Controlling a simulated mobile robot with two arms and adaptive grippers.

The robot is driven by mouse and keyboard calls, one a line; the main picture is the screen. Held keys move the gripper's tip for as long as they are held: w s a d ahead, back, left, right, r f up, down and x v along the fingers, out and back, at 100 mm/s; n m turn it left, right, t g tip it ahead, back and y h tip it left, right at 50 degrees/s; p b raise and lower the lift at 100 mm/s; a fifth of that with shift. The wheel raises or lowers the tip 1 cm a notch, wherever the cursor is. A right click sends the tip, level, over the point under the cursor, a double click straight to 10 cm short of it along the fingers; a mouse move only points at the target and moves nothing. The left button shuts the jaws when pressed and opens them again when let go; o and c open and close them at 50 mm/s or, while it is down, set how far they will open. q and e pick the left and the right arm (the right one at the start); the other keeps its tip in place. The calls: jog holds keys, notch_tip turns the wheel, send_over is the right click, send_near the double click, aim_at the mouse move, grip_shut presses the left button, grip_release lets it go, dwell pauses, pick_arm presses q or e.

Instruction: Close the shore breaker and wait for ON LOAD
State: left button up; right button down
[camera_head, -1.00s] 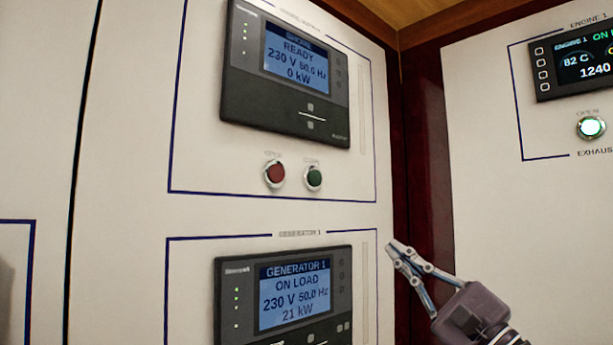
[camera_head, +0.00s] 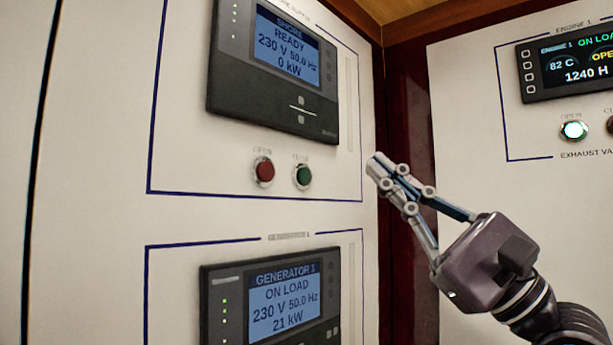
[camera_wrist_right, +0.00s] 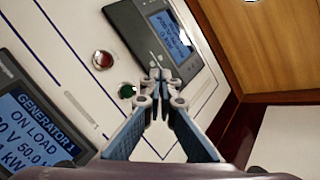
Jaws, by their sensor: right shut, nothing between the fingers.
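The shore panel's display (camera_head: 287,46) reads SHORE, READY, 230 V, 50.0 Hz, 0 kW in the head view. Below it are a red button (camera_head: 263,170) and a green button (camera_head: 303,176), the red one labelled OPEN; the green one's label is blurred. My right gripper (camera_head: 374,164) is shut and empty, to the right of the green button and apart from it in the picture. In the right wrist view the fingertips (camera_wrist_right: 157,75) show just right of the green button (camera_wrist_right: 127,91), with the red button (camera_wrist_right: 102,59) up and left. My left gripper is not in view.
Below, the Generator 1 display (camera_head: 284,300) reads ON LOAD, 230 V, 50.0 Hz, 21 kW. On the right wall is an Engine 1 display (camera_head: 567,64) with a lit OPEN button (camera_head: 573,131) under it. A dark red corner post (camera_head: 408,120) separates the panels.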

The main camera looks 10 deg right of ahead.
aim_at(305, 176)
jog(key=w+a+p, duration=0.1)
jog(key=w+a, duration=0.4)
jog(key=w, duration=0.2)
jog(key=shift+a, duration=0.25)
dwell(0.6)
jog(key=shift+p, duration=0.35)
dwell(0.4)
jog(key=shift+w+a, duration=0.25)
jog(key=shift+w, duration=0.05)
jog(key=shift+w+a, duration=0.25)
jog(key=shift+w, duration=0.05)
dwell(0.9)
jog(key=shift+d+p, duration=0.1)
jog(key=shift+p, duration=0.2)
jog(key=shift+s+d, duration=0.4)
jog(key=shift+s, duration=0.25)
